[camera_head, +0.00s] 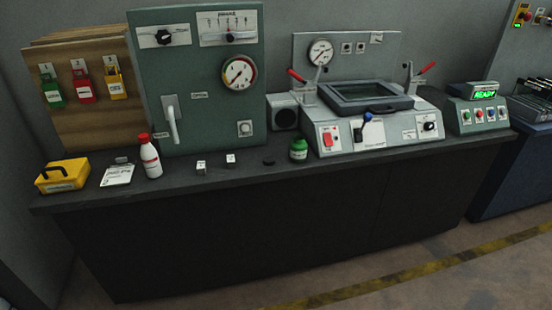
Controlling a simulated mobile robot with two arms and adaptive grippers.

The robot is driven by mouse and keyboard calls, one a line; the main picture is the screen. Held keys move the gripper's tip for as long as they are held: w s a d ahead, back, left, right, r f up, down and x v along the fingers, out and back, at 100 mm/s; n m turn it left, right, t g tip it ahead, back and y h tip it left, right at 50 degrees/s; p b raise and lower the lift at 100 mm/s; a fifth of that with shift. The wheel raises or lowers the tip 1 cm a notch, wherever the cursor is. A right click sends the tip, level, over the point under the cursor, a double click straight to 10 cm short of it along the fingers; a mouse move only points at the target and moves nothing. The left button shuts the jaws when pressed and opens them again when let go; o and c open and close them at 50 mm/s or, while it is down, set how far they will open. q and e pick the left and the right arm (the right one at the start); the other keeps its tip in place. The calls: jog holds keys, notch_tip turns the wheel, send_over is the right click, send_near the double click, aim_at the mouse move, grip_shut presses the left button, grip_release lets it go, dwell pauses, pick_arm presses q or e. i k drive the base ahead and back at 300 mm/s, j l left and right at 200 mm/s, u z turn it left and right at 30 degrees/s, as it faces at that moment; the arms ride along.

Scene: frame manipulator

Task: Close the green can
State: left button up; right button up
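A small green can (299,151) with a pale label stands upright on the dark bench top, in front of the left end of the grey machine. Its upper part is green; whether its top is open or covered is too small to tell. A small dark round disc (268,161) lies flat on the bench just left of the can, apart from it; it could be a lid, but I cannot tell. Neither of my grippers shows in the head view.
On the bench (235,178) stand a white bottle with a red cap (150,156), two small pale blocks, a white card (118,175) and a yellow case (62,175). A green gauge panel (200,80) and the grey clamp machine (368,130) stand behind.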

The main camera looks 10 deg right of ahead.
aim_at(298, 147)
jog(key=i+l, duration=0.1)
jog(key=i, duration=0.55)
jog(key=i+l, duration=0.1)
jog(key=i, duration=0.55)
jog(key=l+z, duration=0.05)
